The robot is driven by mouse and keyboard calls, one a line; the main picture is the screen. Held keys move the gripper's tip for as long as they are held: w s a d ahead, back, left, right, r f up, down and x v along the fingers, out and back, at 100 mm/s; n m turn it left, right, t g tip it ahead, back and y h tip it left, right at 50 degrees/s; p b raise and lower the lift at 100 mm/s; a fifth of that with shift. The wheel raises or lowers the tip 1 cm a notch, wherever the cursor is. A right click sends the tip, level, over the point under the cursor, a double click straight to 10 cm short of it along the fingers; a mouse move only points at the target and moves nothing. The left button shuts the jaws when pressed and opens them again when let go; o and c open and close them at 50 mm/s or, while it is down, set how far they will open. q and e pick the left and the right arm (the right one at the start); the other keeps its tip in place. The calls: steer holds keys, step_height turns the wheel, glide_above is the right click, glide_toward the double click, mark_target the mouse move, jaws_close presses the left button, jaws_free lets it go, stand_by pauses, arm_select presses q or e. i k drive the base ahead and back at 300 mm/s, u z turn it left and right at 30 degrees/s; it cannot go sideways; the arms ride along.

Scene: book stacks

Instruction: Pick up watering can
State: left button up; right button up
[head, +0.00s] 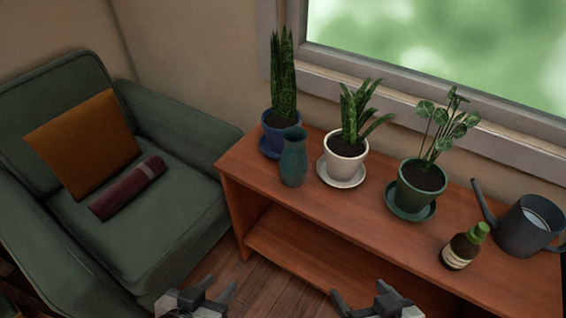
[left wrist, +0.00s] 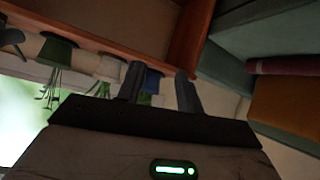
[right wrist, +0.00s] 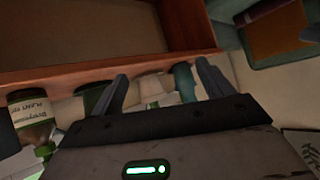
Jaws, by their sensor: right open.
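The dark grey watering can (head: 524,228) stands upright on the right end of the wooden shelf in the head view, its spout pointing up and left. A small dark part at the left edge of the left wrist view may be the can, but I cannot be sure. My right gripper (head: 372,297) is open and empty in front of the shelf, low and to the left of the can. My left gripper (head: 207,290) is open and empty, further left, near the armchair. Fingers of both show apart in the left wrist view (left wrist: 160,85) and right wrist view (right wrist: 163,85).
The wooden shelf (head: 290,228) also holds a brown bottle (head: 461,250) left of the can, a green-potted plant (head: 420,188), a white-potted plant (head: 346,160), a teal vase (head: 293,160) and a blue-potted plant (head: 275,140). A green armchair (head: 160,235) stands left. The window is behind.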

mark_target(528, 228)
steer(key=z, duration=1.25)
steer(key=i, duration=0.6)
